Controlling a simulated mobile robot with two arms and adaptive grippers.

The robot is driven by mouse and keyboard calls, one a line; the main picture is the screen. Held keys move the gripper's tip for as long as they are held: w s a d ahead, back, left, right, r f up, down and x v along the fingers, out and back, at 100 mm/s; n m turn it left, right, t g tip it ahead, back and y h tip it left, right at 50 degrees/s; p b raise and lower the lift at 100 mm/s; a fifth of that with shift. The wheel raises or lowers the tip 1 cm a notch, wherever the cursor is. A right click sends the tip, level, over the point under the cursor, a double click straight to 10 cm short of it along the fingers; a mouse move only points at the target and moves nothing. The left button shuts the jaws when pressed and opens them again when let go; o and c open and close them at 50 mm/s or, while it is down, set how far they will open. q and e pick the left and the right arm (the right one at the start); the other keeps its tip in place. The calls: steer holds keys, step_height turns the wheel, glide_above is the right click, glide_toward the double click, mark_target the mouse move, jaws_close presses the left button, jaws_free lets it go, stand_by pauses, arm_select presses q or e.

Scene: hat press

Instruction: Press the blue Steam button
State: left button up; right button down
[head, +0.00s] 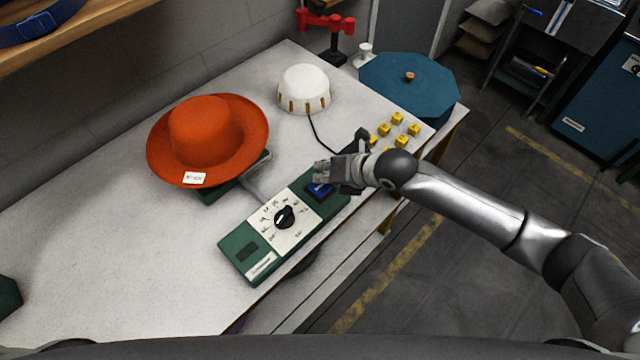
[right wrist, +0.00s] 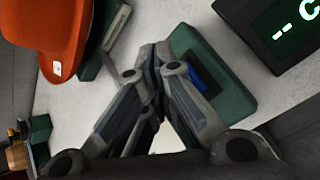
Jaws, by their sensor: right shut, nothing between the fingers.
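The blue Steam button (head: 319,189) sits at the right end of a green control box (head: 240,252) on the white table. The box also carries a white dial plate with a black knob (head: 284,217). My right gripper (head: 322,172) is shut and empty, with its fingertips close over the button and partly covering it. In the right wrist view the blue button (right wrist: 207,74) shows just right of the shut fingertips (right wrist: 153,62), on the green box (right wrist: 232,98). I cannot tell whether the fingers touch the button. My left gripper is not in view.
An orange hat (head: 203,135) sits on a green stand left of the box. A white dome (head: 304,88) with a cable stands behind. Several yellow blocks (head: 397,118) and a blue lidded tub (head: 405,82) are at the right.

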steer(key=shift+f, duration=0.2)
steer(key=shift+f, duration=0.25)
steer(key=shift+f+b, duration=0.55)
steer(key=shift+b, duration=0.1)
stand_by(0.5)
stand_by(0.3)
steer(key=shift+r+p, duration=0.85)
steer(key=shift+r, duration=0.15)
step_height(320, 180, up, 5)
steer(key=p, duration=0.4)
